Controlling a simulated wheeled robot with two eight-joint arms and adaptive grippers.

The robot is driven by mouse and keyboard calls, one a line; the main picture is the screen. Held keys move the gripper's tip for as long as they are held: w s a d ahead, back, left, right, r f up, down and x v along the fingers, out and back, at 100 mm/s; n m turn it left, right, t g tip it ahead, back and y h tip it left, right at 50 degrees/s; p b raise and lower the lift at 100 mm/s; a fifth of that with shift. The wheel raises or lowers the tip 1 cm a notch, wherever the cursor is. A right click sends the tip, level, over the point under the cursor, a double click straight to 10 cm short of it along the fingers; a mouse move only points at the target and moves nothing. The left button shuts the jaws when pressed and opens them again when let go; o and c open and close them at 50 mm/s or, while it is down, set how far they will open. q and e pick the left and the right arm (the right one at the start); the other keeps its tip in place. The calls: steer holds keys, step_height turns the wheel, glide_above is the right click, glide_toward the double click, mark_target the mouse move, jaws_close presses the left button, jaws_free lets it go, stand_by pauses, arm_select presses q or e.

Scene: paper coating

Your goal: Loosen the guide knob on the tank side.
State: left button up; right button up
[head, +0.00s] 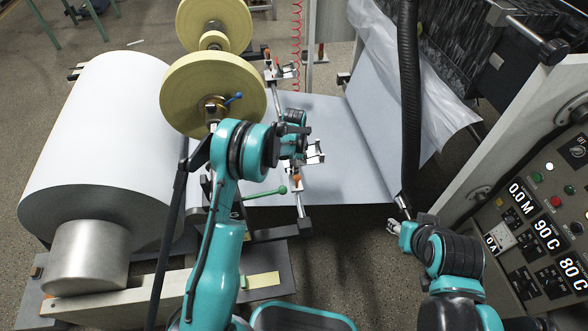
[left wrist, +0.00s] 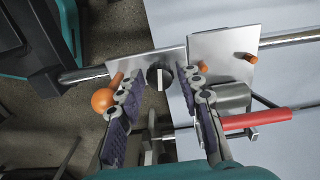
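In the left wrist view a black guide knob (left wrist: 158,76) with a pale bar across its face sits at a metal plate (left wrist: 140,62) on a round rail. My left gripper (left wrist: 160,78) is open, with one finger on each side of the knob. Gaps show between the knob and both fingers. In the head view my left gripper (head: 294,140) is over the guide rail beside the paper web, and the arm hides the knob there. My right gripper (head: 398,228) is low near the right machine, too small to judge its opening.
An orange ball (left wrist: 102,99) and a red handle (left wrist: 257,119) are close to the left fingers. A large white paper roll (head: 95,140) stands left. A black hose (head: 409,100) hangs over the paper web (head: 325,130). A control panel (head: 545,215) stands at right.

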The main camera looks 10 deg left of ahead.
arm_select(q)
jaws_close()
steer(key=shift+n, duration=0.3)
steer(key=n, duration=0.3)
steer(key=shift+n, duration=0.3)
steer(key=n+b, duration=0.1)
steer(key=n, duration=0.3)
steer(key=shift+n, duration=0.3)
steer(key=n, duration=0.4)
steer(key=shift+n, duration=2.5)
